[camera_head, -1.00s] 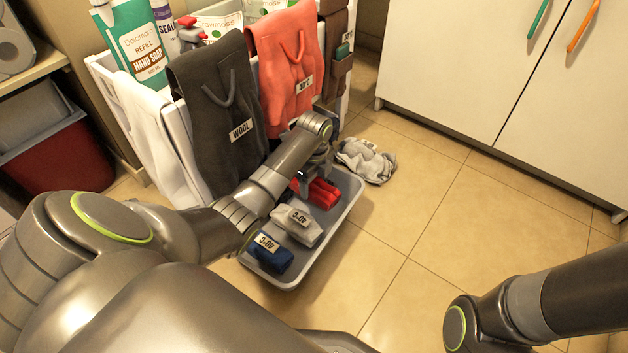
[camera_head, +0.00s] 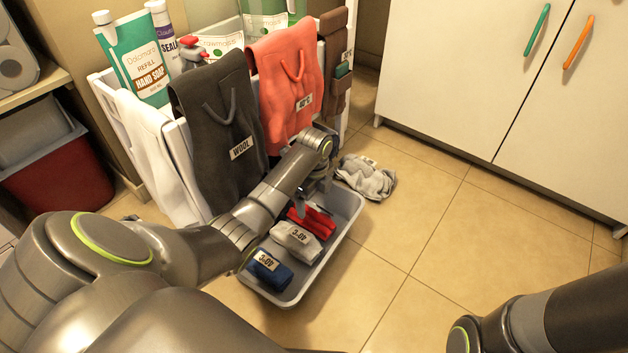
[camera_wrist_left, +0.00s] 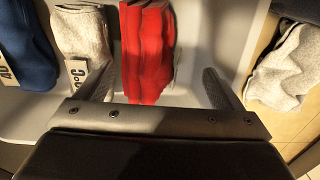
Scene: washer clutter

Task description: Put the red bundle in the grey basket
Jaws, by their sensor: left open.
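The red bundle (camera_head: 318,224) lies in a shallow grey tray (camera_head: 346,222) on the floor, beside a light grey bundle (camera_head: 296,240) and a blue bundle (camera_head: 270,270). My left gripper (camera_head: 316,196) is above the red bundle, and my arm partly hides the tray. In the left wrist view the red bundle (camera_wrist_left: 148,50) lies between the two fingers of the open left gripper (camera_wrist_left: 158,88). I cannot tell whether they touch it. A dark grey cloth compartment labelled WOOL (camera_head: 218,115) hangs on the white hamper behind. My right gripper is out of view.
A coral bag (camera_head: 285,90) and a brown bag (camera_head: 335,65) hang beside the dark grey one. A crumpled grey cloth (camera_head: 368,178) lies right of the tray. A soap bottle (camera_head: 138,60) stands at the hamper. White cabinets (camera_head: 440,80) stand at the back right. Floor at right is clear.

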